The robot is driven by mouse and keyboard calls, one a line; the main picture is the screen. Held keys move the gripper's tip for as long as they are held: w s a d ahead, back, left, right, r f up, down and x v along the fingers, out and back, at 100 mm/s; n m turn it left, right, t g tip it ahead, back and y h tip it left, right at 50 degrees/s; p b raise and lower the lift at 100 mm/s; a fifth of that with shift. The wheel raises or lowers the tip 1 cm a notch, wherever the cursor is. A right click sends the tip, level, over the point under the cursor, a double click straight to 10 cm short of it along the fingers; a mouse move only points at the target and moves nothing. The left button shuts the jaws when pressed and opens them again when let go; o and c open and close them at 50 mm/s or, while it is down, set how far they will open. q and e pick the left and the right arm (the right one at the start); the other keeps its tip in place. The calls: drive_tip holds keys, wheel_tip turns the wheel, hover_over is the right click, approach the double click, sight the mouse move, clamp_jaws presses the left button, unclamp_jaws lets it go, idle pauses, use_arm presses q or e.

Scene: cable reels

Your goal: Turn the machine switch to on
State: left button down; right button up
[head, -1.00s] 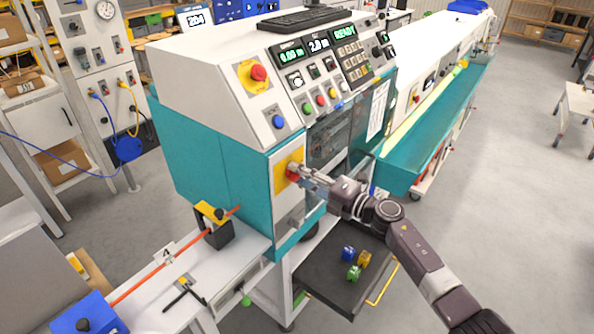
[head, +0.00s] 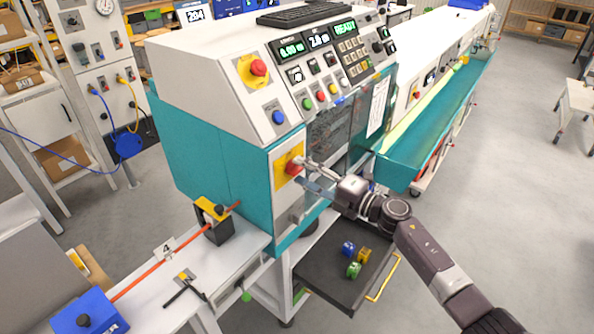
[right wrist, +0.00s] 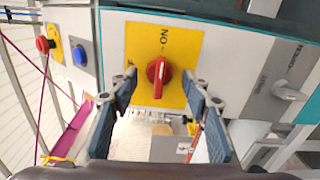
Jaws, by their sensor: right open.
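The machine switch is a red rotary knob (head: 294,167) on a yellow plate (head: 281,178) on the front of the white and teal machine (head: 212,150). In the right wrist view the red knob (right wrist: 158,72) sits on its yellow plate (right wrist: 185,40), with the word ON printed on one side, in line with the knob's long axis. My right gripper (head: 305,171) is open just in front of the switch. In the right wrist view its two fingers (right wrist: 160,90) stand apart on either side of the knob, apparently not touching it. My left gripper is not in view.
A red emergency button (head: 258,68) and a blue button (head: 278,117) are on the panel above. A grey lever (right wrist: 290,92) sits beside the yellow plate.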

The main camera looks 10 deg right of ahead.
drive_tip(key=v, duration=0.6)
idle(0.4)
drive_tip(key=shift+s, duration=0.15)
